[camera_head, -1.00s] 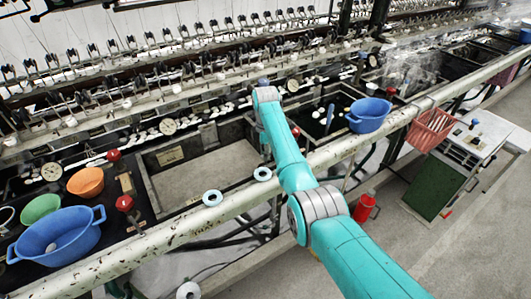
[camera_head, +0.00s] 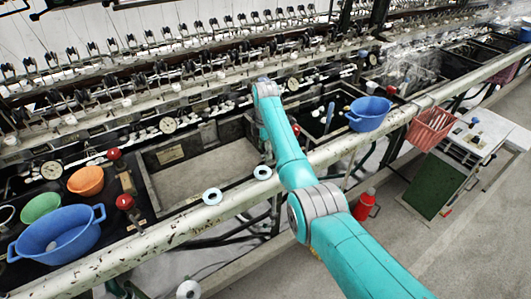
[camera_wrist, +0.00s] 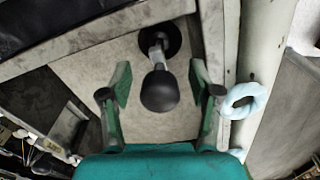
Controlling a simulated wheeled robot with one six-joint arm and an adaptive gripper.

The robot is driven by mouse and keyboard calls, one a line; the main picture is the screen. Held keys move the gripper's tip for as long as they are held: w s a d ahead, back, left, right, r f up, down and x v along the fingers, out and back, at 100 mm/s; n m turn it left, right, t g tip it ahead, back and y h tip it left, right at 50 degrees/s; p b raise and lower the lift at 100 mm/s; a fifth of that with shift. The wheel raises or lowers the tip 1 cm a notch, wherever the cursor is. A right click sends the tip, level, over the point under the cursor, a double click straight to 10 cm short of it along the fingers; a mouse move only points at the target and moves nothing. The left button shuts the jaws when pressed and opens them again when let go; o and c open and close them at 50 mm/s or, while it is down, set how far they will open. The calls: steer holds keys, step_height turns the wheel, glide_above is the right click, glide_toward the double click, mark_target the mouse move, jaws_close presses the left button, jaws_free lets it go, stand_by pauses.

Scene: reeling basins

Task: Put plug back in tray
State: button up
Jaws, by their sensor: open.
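A plug (camera_wrist: 159,92) with a rounded black knob and a short metal stem shows in the wrist view, its stem leading to a round black base (camera_wrist: 160,40). It is over the grey floor of a basin or tray (camera_wrist: 78,68). My gripper (camera_wrist: 160,88) is open, with one green finger on each side of the knob and a visible gap on both sides. Whether the knob is level with the fingertips in depth, I cannot tell. In the head view my arm hides the gripper and plug. The grey-floored basin beside my arm (camera_head: 207,168) shows there.
A pale ring (camera_wrist: 245,100) lies on the rail right of my gripper. The long worn rail (camera_head: 135,236) runs along the basin fronts. Blue (camera_head: 58,235), green (camera_head: 41,208) and orange (camera_head: 86,181) bowls stand left; another blue bowl (camera_head: 369,113) stands right. Spindles line the back.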

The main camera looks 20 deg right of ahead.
step_height(320, 180, up, 10)
steer(key=shift+r, duration=0.2)
steer(key=shift+s, duration=0.1)
stand_by(0.8)
